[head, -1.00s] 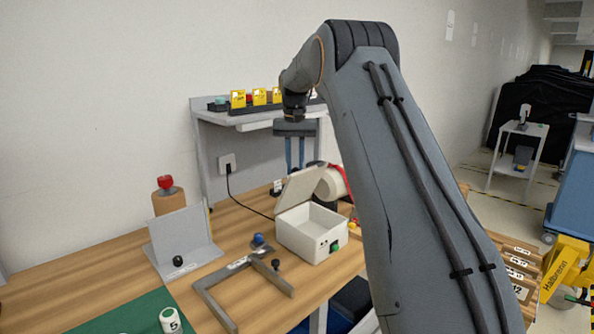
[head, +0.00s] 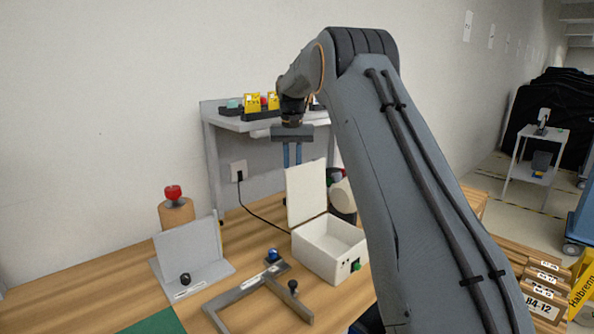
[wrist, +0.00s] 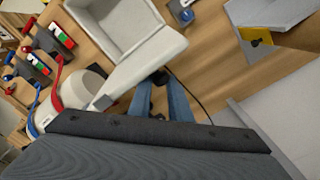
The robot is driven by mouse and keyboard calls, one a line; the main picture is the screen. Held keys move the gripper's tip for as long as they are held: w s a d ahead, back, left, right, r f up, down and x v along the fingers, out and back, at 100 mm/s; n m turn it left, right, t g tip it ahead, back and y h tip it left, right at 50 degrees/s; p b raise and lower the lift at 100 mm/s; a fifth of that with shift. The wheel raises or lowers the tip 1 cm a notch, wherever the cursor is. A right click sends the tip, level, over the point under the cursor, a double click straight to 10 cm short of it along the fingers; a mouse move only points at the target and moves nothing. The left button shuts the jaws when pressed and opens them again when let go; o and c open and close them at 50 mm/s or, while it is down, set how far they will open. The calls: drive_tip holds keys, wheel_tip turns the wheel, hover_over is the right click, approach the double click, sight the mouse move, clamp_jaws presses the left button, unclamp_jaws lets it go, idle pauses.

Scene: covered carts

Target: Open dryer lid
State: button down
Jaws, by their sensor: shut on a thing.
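The dryer is a white box (head: 325,258) on the wooden bench, with its open top showing an empty inside. Its white lid (head: 306,194) stands up steeply at the box's back left edge. My gripper (head: 292,158) points down behind the lid, its blue fingers close together and shut on the lid; the lid hides the fingertips. In the wrist view, the blue fingers (wrist: 172,95) meet the lid (wrist: 143,65) near its edge, beside a small dark part. The open box (wrist: 112,28) shows beyond the lid.
A grey bracket frame (head: 250,295) with knobs lies left of the box. A grey angled stand (head: 190,252) and a red-topped wooden cylinder (head: 175,208) are further left. A white roll-like object (head: 343,198) sits right behind the box. A grey shelf (head: 240,122) stands behind.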

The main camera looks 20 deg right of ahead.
drive_tip(key=shift+w+a+f, duration=0.2)
drive_tip(key=shift+a+f, duration=0.35)
drive_tip(key=shift+a, duration=0.15)
drive_tip(key=c, duration=2)
unclamp_jaws()
drive_tip(key=o, duration=0.4)
drive_tip(key=shift+a, duration=0.2)
drive_tip(key=shift+o, duration=0.2)
drive_tip(key=shift+d, duration=0.3)
wheel_tip(320, 180, up, 9)
drive_tip(key=b, duration=0.2)
drive_tip(key=shift+f, duration=0.15)
